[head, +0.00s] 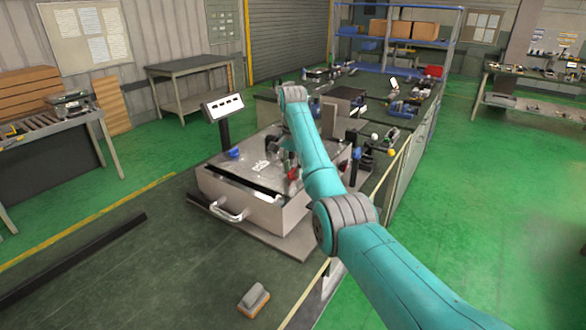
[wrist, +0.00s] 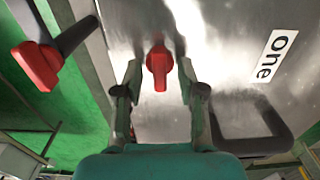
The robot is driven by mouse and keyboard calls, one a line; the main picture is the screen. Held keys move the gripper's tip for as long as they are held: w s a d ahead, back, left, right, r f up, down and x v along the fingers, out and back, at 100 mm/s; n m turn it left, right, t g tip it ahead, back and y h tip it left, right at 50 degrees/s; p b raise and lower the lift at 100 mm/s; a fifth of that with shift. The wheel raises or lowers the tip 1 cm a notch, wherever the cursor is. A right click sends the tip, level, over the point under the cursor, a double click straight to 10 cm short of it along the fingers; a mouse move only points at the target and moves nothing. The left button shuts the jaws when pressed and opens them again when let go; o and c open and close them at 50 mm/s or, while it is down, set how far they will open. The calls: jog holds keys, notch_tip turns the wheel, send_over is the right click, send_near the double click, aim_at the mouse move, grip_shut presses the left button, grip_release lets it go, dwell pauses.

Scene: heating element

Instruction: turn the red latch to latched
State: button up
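A red latch (wrist: 158,64) sits on the bare metal plate in the wrist view, its narrow end pointing down the picture. My gripper (wrist: 160,74) is open, with one finger on each side of the latch. Gaps show between the latch and both fingers, so I see no grip on it. In the head view my teal arm covers much of the metal box (head: 233,192) and most of my gripper. A small red part (head: 293,173) shows beside the arm on the box top; I cannot tell if it is the same latch.
A second red part (wrist: 37,66) with a dark bar stands left in the wrist view. The box's front handle (head: 228,212) and a tilted display (head: 222,106) show in the head view.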

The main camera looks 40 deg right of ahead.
grip_shut()
jog(key=shift+m, duration=0.4)
jog(key=m, duration=0.3)
jog(key=shift+m, duration=0.4)
jog(key=m, duration=1.3)
jog(key=shift+m, duration=0.3)
